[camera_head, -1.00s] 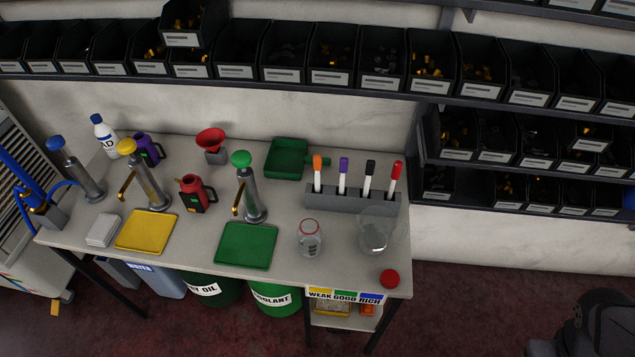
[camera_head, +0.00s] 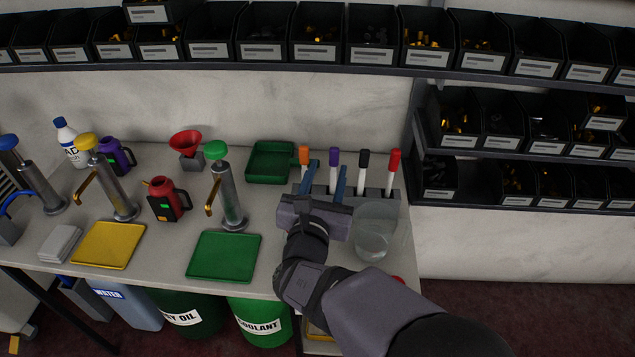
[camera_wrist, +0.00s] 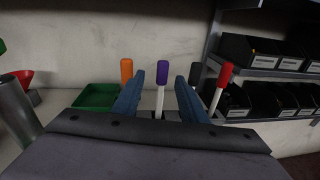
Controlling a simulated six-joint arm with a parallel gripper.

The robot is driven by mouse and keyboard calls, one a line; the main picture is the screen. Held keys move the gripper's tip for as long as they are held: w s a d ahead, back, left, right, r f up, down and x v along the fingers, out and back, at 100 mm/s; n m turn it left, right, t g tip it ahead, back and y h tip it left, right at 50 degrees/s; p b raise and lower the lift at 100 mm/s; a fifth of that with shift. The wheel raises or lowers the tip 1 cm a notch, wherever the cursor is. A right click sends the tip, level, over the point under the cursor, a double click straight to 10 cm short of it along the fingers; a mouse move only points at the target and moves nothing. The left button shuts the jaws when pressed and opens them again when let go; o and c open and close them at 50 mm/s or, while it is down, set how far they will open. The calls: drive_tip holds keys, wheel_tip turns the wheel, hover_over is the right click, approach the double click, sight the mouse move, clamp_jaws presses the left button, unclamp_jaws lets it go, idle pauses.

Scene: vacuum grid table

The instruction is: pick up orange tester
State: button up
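The orange tester (camera_head: 304,157) stands upright at the left end of the grey rack (camera_head: 376,193), its lower part hidden behind my gripper. In the wrist view the orange tester (camera_wrist: 126,71) shows left of the left finger. My gripper (camera_head: 325,178) is open with two blue fingers pointing at the rack. In the wrist view, the purple-capped tester (camera_wrist: 162,76) appears between the fingers (camera_wrist: 160,92), apart from both. The purple-capped tester also shows in the head view (camera_head: 334,160). I see nothing held.
Black-capped (camera_head: 363,160) and red-capped (camera_head: 393,162) testers stand to the right in the rack. A glass vessel (camera_head: 373,240) stands right of my gripper. A green bin (camera_head: 270,176) lies left of the rack. Green (camera_head: 224,257) and yellow (camera_head: 108,245) trays lie at the left.

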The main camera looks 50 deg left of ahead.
sight(304, 155)
drive_tip(key=s+a+n+g+y, duration=0.1)
drive_tip(key=s+a+n+y, duration=0.1)
drive_tip(key=s+a, duration=0.15)
drive_tip(key=shift+p+x, duration=0.95)
drive_tip(key=shift+x, duration=2.35)
drive_tip(key=shift+s+a, duration=0.1)
drive_tip(key=shift+s, duration=0.05)
drive_tip(key=shift+c, duration=0.3)
clamp_jaws()
